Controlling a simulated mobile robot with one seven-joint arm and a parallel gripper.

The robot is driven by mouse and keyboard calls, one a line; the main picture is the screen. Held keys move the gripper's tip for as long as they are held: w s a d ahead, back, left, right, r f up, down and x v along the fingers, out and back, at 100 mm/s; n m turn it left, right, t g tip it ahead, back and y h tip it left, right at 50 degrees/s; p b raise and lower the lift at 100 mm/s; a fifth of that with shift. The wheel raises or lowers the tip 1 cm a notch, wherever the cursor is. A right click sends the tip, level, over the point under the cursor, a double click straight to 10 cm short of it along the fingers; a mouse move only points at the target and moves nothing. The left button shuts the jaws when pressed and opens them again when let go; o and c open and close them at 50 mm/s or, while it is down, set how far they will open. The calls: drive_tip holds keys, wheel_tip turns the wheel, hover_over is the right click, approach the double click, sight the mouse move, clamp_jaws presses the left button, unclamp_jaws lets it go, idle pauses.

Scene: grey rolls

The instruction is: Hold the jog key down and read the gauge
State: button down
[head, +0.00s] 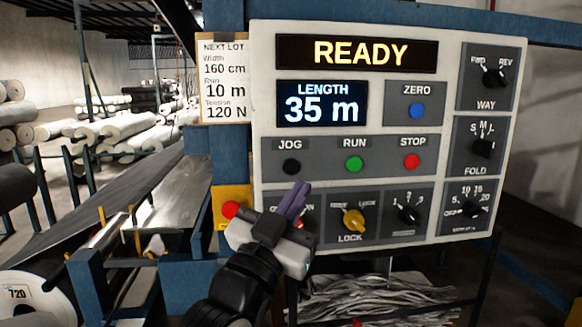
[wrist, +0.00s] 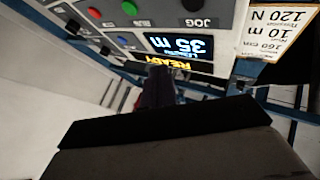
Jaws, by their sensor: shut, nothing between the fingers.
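The black JOG key (head: 291,166) is at the left of the button row on the white control panel (head: 383,256). It is uncovered in the head view and shows at the top edge of the wrist view (wrist: 194,5). My gripper (head: 299,190) is shut and empty. Its purple fingertips appear just below the JOG key; I see no contact, but the gap's depth is unclear. No dial gauge is visible. The LENGTH display (head: 321,104) reads 35 m, and the top display (head: 357,52) reads READY. My gripper partly hides the lower-left switch.
Green RUN (head: 354,164), red STOP (head: 412,161) and blue ZERO (head: 417,111) buttons are nearby. A red button on a yellow box (head: 233,211) is left of my gripper. The yellow LOCK knob (head: 353,221) is to its right. A card (head: 225,80) reads 160 cm, 10 m, 120 N.

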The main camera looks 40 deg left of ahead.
sight(297, 163)
drive_tip(key=shift+w+a, duration=1.4)
drive_tip(key=shift+a, duration=0.25)
drive_tip(key=shift+w+a, duration=1.4)
drive_tip(key=shift+a, duration=0.25)
drive_tip(key=shift+w+a+b, duration=0.3)
drive_tip(key=shift+b, duration=0.05)
drive_tip(key=shift+w+a, duration=0.25)
drive_tip(key=shift+a, duration=0.1)
idle(4.0)
